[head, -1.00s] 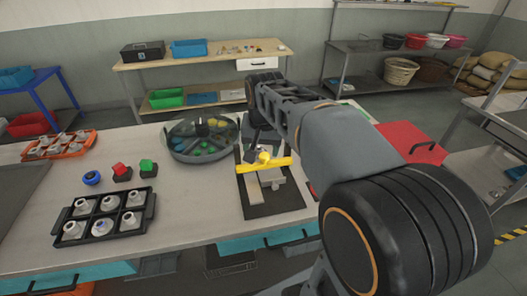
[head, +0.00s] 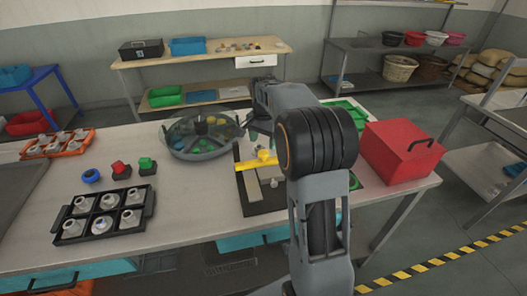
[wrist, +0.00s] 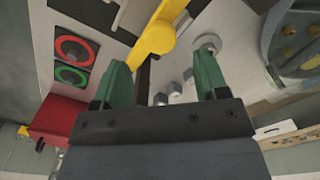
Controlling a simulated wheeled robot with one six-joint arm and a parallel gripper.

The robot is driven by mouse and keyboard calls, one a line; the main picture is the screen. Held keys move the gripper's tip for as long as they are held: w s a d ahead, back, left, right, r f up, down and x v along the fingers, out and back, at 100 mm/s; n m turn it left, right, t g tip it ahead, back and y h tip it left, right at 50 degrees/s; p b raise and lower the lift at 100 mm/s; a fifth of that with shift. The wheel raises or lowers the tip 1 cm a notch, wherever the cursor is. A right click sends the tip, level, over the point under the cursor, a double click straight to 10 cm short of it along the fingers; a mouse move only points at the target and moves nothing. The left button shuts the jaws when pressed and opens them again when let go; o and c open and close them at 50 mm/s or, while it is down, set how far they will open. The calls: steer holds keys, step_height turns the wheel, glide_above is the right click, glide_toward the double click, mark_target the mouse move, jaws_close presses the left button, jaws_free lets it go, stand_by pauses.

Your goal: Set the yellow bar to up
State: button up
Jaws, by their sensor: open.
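The yellow bar (head: 258,162) lies across a grey block on a dark plate (head: 250,195), with a raised yellow hub near its middle. In the head view it runs roughly left to right, and my arm hides its right end. In the wrist view the yellow bar (wrist: 158,38) is ahead of the fingertips, seen in the gap between them. My gripper (wrist: 160,64) is open, its two green fingers apart with nothing between them. In the head view my gripper is small and partly hidden by my arm, just beyond the bar.
A round, clear-lidded tank (head: 200,136) stands close left of the bar. A red box (head: 400,152) is to the right. Black (head: 103,213) and orange (head: 58,145) trays hold pale parts at the left. The bench front between black tray and plate is clear.

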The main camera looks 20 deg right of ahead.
mark_target(264, 153)
steer(key=shift+f, duration=2.7)
steer(key=shift+c, duration=0.3)
